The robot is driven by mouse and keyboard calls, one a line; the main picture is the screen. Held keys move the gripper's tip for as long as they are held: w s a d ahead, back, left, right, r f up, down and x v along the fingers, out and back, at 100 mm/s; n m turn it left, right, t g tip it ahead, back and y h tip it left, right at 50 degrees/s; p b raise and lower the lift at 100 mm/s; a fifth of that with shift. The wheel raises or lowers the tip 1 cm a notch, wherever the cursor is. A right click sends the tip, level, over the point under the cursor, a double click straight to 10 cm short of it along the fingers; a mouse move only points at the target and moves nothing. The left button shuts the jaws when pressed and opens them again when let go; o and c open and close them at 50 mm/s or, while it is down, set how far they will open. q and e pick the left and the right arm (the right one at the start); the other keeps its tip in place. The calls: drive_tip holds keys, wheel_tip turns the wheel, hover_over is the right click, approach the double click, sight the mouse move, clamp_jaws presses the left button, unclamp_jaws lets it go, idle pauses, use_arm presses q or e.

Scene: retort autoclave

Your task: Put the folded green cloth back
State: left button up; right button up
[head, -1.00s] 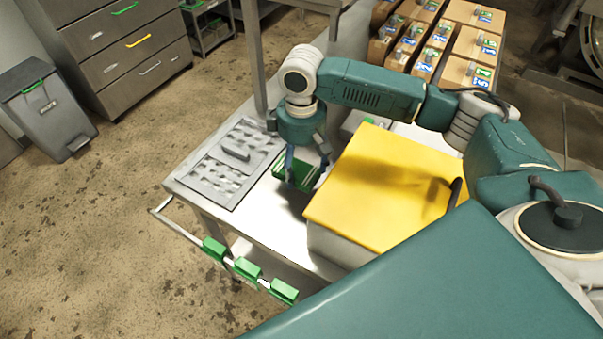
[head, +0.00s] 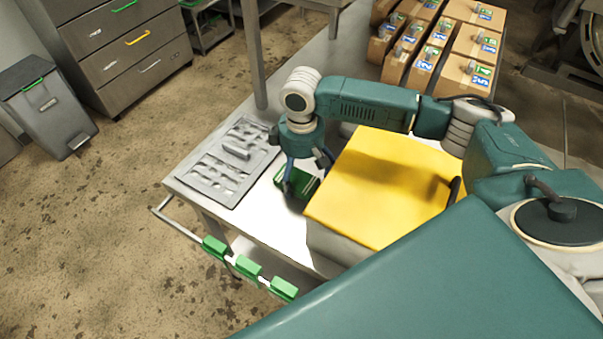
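A green item, seemingly the folded green cloth (head: 297,183), is at the front of the metal table (head: 262,219), between the grey tray and the yellow-topped box. My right gripper (head: 305,172) points down over it, with one finger on each side. It seems closed on the cloth, since the two have shifted together. I cannot tell whether the cloth touches the table. Several similar green pieces (head: 248,269) sit in a row on the rail (head: 180,223) at the table's front edge. My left gripper is not in view.
The yellow-topped box (head: 375,185) stands close to the right of my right gripper. A grey slotted tray (head: 213,178) lies to its left. Several cardboard boxes (head: 467,60) stand at the back. A grey bin (head: 50,110) and drawers (head: 125,55) stand at the left; the floor between is clear.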

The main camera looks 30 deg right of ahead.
sight(302, 175)
drive_tip(key=shift+r, duration=0.1)
wheel_tip(302, 175, up, 12)
drive_tip(key=b, duration=0.2)
idle(0.3)
drive_tip(key=shift+r, duration=0.15)
